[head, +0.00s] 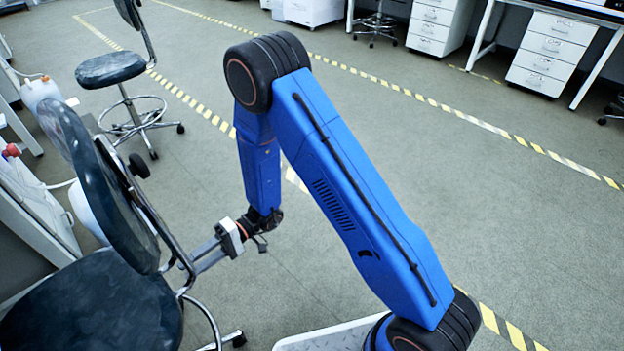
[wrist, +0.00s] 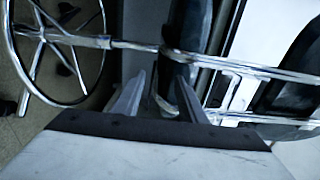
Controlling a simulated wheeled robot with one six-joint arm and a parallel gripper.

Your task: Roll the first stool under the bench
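The nearest stool (head: 95,308) stands at the lower left in the head view, with a dark round seat, dark backrest and chrome frame. Its lower part is mostly out of frame. My gripper (head: 190,262) is beside its backrest frame, fingertips close to the chrome tube. In the wrist view my gripper (wrist: 161,88) has its two fingers apart, with chrome tubing (wrist: 245,65) just beyond and around them. I cannot tell whether a tube lies between the fingers. A white bench (head: 35,235) is partly visible at the left edge, behind the stool.
A second stool (head: 112,68) with a chrome foot ring stands farther back left. White drawer units (head: 550,52) and benches line the far wall.

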